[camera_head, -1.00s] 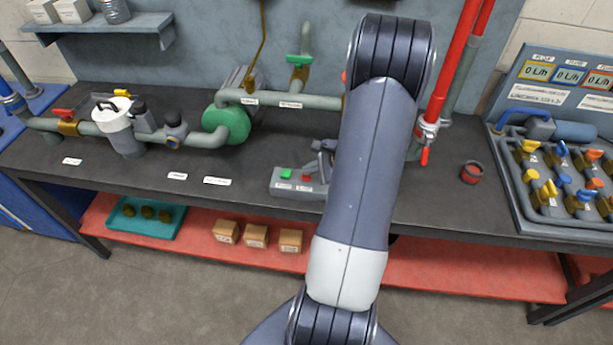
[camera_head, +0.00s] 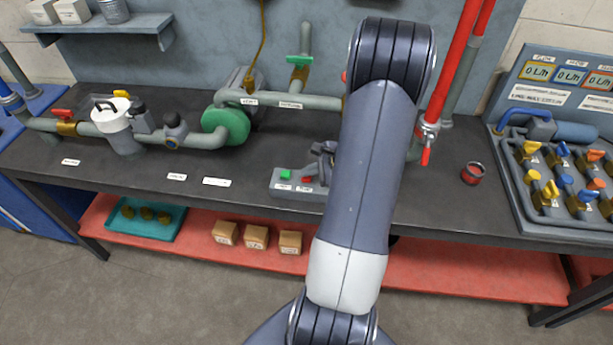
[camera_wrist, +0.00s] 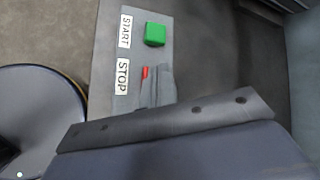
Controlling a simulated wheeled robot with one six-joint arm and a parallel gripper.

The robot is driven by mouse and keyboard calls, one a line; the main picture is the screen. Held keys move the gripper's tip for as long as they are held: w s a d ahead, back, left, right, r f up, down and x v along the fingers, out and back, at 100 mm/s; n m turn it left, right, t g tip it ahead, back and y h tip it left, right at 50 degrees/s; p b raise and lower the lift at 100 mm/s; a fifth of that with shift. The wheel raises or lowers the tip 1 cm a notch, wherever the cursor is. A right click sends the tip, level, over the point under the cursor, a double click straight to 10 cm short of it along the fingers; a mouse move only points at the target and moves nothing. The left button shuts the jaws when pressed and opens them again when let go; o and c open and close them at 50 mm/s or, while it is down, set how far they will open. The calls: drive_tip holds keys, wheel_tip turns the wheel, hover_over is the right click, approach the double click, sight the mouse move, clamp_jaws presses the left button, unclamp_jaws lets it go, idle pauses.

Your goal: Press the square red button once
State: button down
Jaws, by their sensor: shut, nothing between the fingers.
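The grey button box (camera_head: 290,192) sits on the bench, left of my arm in the head view; its grey face also shows in the wrist view (camera_wrist: 133,104). The square red button (camera_head: 307,180) is beside the STOP label. In the wrist view only a thin red strip of the button (camera_wrist: 145,72) shows; my gripper hides the rest. The green button (camera_head: 286,174) is beside the START label and is clear in the wrist view (camera_wrist: 155,34). My gripper (camera_wrist: 155,85) is shut and empty, its tips over or at the red button. I cannot tell whether they touch.
The green pump (camera_head: 228,125) and grey pipes stand behind and left of the box. A red vertical pipe (camera_head: 452,75) stands right of my arm. A small red cup (camera_head: 472,173) and a valve panel (camera_head: 520,200) are farther right. Bench in front of the pump is mostly clear.

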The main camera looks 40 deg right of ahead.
sight(310, 178)
drive_tip(key=shift+f, duration=0.2)
drive_tip(key=shift+r, duration=0.1)
drive_tip(key=shift+r+p, duration=0.35)
drive_tip(key=shift+r, duration=0.5)
drive_tip(key=shift+r+p, duration=1.7)
drive_tip(key=shift+r, duration=0.85)
drive_tip(key=shift+a, duration=0.1)
